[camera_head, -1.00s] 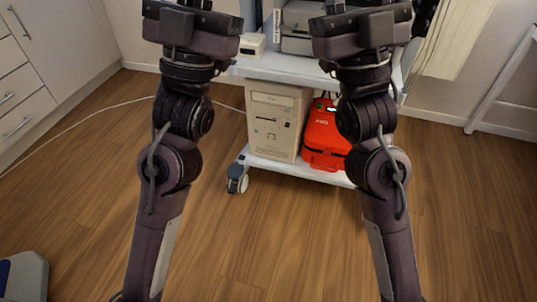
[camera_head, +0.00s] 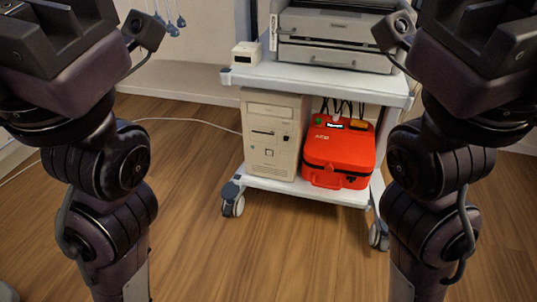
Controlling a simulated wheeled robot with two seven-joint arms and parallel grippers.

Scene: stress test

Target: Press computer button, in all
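A beige computer tower (camera_head: 257,165) stands upright on the lower shelf of a white wheeled cart. Its front faces me, with drive slots near the top. A small square, apparently a button (camera_head: 269,153), sits below them on the front panel. My two dark arms rise at the left and right sides of the view, on either side of the cart. Only their upper links and wrists show. The fingers of both grippers are out of the picture. Nothing of mine touches the tower.
A red case (camera_head: 338,150) sits right of the tower on the same shelf. A printer (camera_head: 335,38) and a small white box (camera_head: 246,53) are on the cart's upper shelf (camera_head: 318,80). Wood floor (camera_head: 290,250) in front is clear. A white cable runs left along the floor.

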